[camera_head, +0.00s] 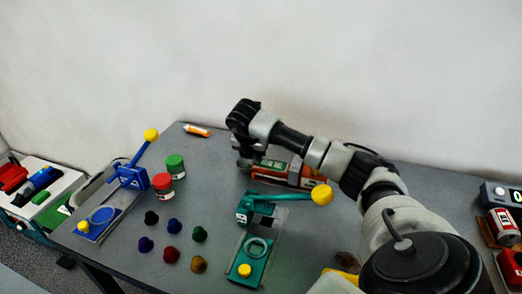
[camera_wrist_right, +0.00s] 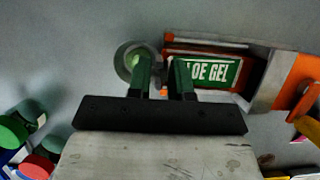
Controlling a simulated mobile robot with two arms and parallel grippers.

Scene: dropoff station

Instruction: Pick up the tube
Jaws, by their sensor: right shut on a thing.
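My right gripper (camera_head: 245,163) reaches down at the tube's left end. In the right wrist view its two dark green fingers (camera_wrist_right: 161,78) are close together at that end, one overlapping the start of the label. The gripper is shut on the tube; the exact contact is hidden. My left gripper is not in view.
A teal lever press (camera_head: 246,238) with a yellow knob stands in front of the tube. A blue press (camera_head: 101,215), red and green jars (camera_head: 163,187) and several dark caps (camera_head: 173,226) lie to the left. An orange-and-white item (camera_head: 197,130) lies at the back edge.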

